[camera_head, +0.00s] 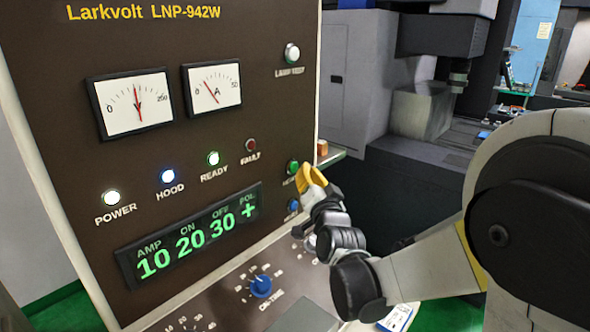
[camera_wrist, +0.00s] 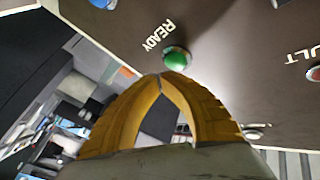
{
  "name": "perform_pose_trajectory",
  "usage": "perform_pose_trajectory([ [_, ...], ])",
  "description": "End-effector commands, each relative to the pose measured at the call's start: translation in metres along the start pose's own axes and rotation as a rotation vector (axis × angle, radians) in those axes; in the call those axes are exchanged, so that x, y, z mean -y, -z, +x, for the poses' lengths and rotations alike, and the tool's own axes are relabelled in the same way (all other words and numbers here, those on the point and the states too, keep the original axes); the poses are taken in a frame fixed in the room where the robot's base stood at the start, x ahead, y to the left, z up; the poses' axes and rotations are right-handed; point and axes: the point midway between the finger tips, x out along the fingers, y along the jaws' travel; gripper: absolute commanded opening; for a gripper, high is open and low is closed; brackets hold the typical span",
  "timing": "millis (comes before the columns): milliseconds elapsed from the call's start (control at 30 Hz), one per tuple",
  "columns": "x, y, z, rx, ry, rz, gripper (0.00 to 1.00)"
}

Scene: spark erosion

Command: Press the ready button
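The green ready button (camera_head: 293,167) is on the right side of the brown Larkvolt panel. Its label is partly covered by my gripper in the head view. In the wrist view the green button (camera_wrist: 177,58) shows beside the word READY. My gripper (camera_head: 304,173) has yellow fingers and is right at the button. In the wrist view the two fingertips (camera_wrist: 162,76) meet, with a gap between the fingers behind them and nothing held. The tips lie just below the button in that picture; I cannot tell whether they touch it.
A blue button (camera_head: 293,206) sits below the green one. The FAULT lamp (camera_head: 251,145) is dark red. A blue knob (camera_head: 261,286) is on the lower sloped panel.

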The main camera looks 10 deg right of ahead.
Motion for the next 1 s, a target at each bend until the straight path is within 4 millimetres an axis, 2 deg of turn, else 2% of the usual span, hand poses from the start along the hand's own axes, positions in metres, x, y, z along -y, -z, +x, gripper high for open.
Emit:
perform_pose_trajectory([
  [500, -0.023, 0.022, -0.042, 0.0, -0.002, -0.002, 0.0],
  [1000, -0.024, 0.023, -0.044, 0.001, -0.001, 0.0, 0.0],
])
